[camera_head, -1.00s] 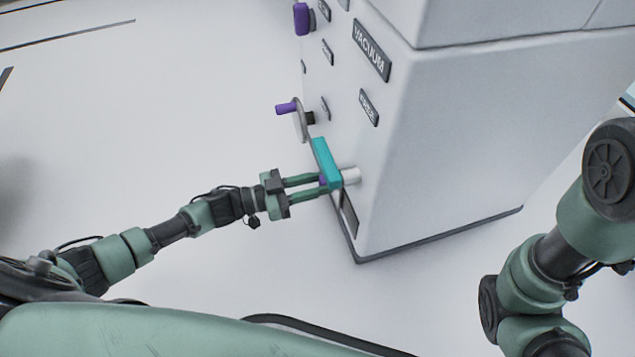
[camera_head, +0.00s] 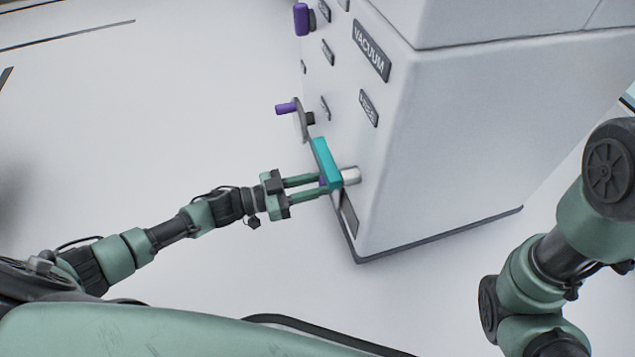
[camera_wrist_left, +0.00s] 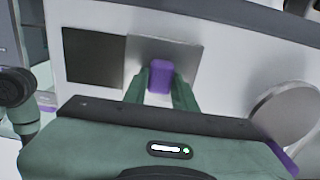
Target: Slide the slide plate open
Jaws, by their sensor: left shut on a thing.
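The slide plate is a square grey metal plate (camera_wrist_left: 188,58) on the machine's front in the left wrist view. A purple knob (camera_wrist_left: 160,76) stands out from it. A dark square (camera_wrist_left: 93,57) lies directly left of the plate; I cannot tell if it is an opening or a panel. My left gripper (camera_wrist_left: 160,88) is shut on the purple knob, a finger on either side. In the head view, the left gripper (camera_head: 324,186) reaches the machine's front just below a teal block (camera_head: 325,163), which partly hides the knob. My right gripper is not in view.
The white machine (camera_head: 470,140) carries a "VACUUM" label (camera_head: 371,51). A silver cylinder (camera_head: 351,176) sticks out beside the teal block. A round disc with a purple handle (camera_head: 286,108) is just above. It also shows close on the right in the wrist view (camera_wrist_left: 284,112). The floor (camera_head: 150,120) at left is clear.

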